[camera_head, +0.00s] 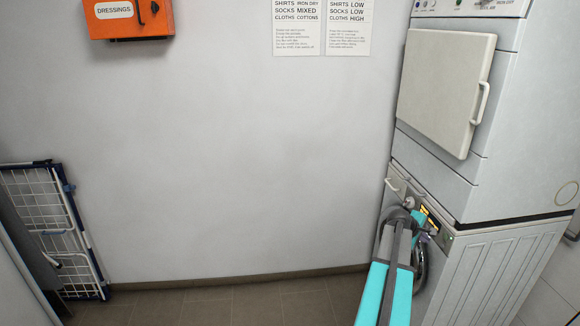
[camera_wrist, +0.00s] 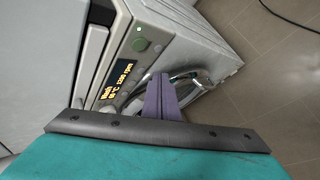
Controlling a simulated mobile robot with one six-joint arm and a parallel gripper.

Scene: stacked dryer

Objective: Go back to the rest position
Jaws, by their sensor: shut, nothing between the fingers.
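My gripper (camera_wrist: 160,78) shows in the wrist view as two purple-grey fingers pressed together, with nothing between them. They point towards the front of the lower machine, a washer (camera_wrist: 205,45), over its chrome-rimmed round door (camera_wrist: 192,75). I cannot tell whether they touch it. In the head view my teal and grey arm reaches up from the bottom edge to the front of the washer (camera_head: 490,270) and hides part of its panel and door. The gripper's fingers are not clear there.
A white dryer (camera_head: 530,120) stands on the washer; its square door (camera_head: 440,90) looks shut, its handle jutting out. The washer's display (camera_wrist: 122,76) is lit. A folded drying rack (camera_head: 50,225) leans at left. An orange dressings box (camera_head: 130,18) hangs above. The floor (camera_head: 230,305) between is clear.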

